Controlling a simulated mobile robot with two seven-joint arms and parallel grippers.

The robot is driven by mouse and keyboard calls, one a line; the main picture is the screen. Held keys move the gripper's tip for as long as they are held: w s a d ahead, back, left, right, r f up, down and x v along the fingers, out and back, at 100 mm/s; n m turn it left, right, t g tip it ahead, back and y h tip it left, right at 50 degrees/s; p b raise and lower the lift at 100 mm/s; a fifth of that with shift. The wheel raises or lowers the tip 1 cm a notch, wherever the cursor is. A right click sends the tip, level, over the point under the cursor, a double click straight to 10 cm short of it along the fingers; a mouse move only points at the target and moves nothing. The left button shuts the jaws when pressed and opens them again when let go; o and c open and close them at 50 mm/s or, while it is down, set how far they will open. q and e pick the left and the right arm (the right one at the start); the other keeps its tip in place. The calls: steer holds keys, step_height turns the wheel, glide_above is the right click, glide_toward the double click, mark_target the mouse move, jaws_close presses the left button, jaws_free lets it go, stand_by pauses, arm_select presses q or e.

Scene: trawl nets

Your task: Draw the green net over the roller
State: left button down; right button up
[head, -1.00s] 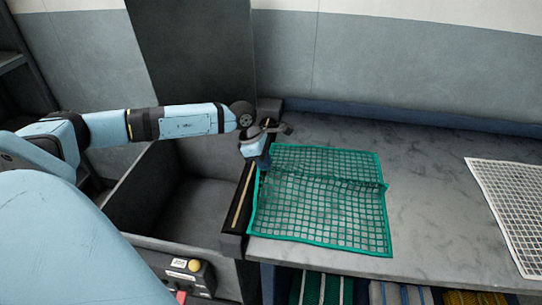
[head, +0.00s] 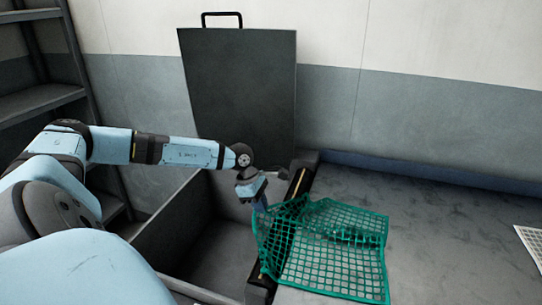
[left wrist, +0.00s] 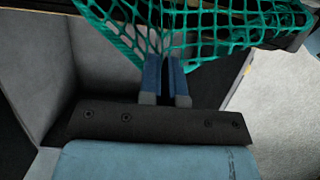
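The green net (head: 335,262) lies on the grey table, with its left part lifted, bunched and drawn across the roller (head: 300,182). The roller is a dark bar with a yellow stripe along the table's left edge; the net hides its middle. My left gripper (head: 261,207) is just left of the roller, above the open bin, at the net's left edge. In the left wrist view, the blue fingers (left wrist: 164,66) are close together with green mesh (left wrist: 225,22) gathered at their tips. My right gripper is not in view.
A deep grey open bin (head: 160,222) stands left of the roller. A dark panel with a handle (head: 238,85) rises behind it. A white net (head: 532,240) lies at the table's right, with bare tabletop (head: 440,225) between the nets. Shelves (head: 40,100) stand at the far left.

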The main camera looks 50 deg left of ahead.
arm_select(q)
steer(key=s+a+f+b, duration=0.2)
steer(key=f+b, duration=0.3)
steer(key=f, duration=0.4)
steer(key=shift+a+b, duration=0.4)
steer(key=shift+a, duration=0.4)
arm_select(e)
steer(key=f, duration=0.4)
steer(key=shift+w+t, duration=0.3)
arm_select(q)
jaws_free()
step_height(320, 180, up, 6)
steer(key=a+g+y+p, duration=0.1)
steer(key=p, duration=0.2)
steer(key=shift+s+y, duration=0.4)
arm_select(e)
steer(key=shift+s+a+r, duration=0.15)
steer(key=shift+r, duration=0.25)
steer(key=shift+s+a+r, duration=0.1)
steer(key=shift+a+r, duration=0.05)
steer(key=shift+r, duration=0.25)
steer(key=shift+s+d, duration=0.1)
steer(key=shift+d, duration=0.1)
